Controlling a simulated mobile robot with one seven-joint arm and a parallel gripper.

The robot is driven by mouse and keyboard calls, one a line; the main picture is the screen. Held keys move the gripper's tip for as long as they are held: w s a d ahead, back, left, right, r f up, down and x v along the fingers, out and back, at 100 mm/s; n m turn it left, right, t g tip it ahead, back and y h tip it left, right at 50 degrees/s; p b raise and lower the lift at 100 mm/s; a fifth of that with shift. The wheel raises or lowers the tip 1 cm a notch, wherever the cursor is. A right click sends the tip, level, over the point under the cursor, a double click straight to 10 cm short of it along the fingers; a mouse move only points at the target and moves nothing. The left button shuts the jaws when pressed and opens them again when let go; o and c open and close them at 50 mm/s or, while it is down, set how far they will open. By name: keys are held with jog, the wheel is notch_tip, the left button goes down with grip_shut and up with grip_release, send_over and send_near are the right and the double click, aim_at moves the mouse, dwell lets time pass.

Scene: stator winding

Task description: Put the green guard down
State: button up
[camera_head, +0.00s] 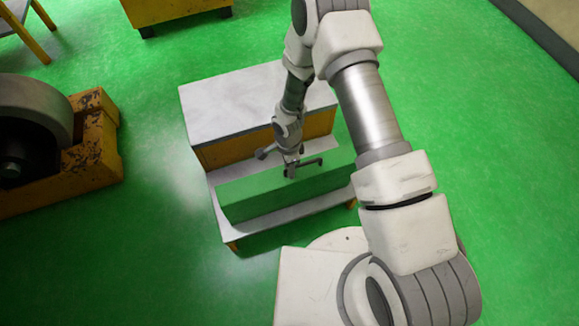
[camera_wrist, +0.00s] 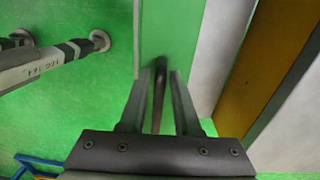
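The green guard (camera_head: 250,194) is a long green box-like piece with a dark bar handle (camera_head: 311,162) on top. It lies level along the low white step (camera_head: 283,215); I cannot tell whether it touches the step or hangs just above it. My gripper (camera_head: 290,168) points down at the handle's left part. In the wrist view my gripper (camera_wrist: 161,78) has one finger on each side of the handle bar (camera_wrist: 158,95), close against it at the tips, and appears shut on it. The guard's green top (camera_wrist: 172,35) shows beyond the fingertips.
A taller block with a grey-white top (camera_head: 245,100) and yellow side stands right behind the step. A worn yellow cradle (camera_head: 95,150) with a large grey wheel (camera_head: 35,105) stands at the left. Yellow furniture is at the back left. The green floor at right is clear.

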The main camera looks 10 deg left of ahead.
jog(key=shift+o, duration=0.8)
jog(key=w+d+r+n+t+p, duration=0.15)
jog(key=d+r, duration=0.25)
jog(key=r, duration=0.9)
jog(key=d+r+n+t+p, duration=0.1)
jog(key=d+r+n, duration=0.2)
jog(key=r, duration=1.1)
jog(key=d+r+n+t+p, duration=0.15)
jog(key=d+r, duration=0.25)
jog(key=r, duration=0.9)
jog(key=s+d+r+n+t, duration=0.1)
jog(key=s+d+r+n, duration=0.2)
jog(key=s+r, duration=0.4)
jog(key=s+d+r+n+t, duration=0.1)
jog(key=s+d+r+n, duration=0.2)
jog(key=s+r, duration=0.3)
jog(key=s+d, duration=0.1)
jog(key=s, duration=0.1)
jog(key=shift+s+d+r+n, duration=0.3)
jog(key=shift+d+r+n, duration=0.05)
jog(key=shift+n, duration=0.05)
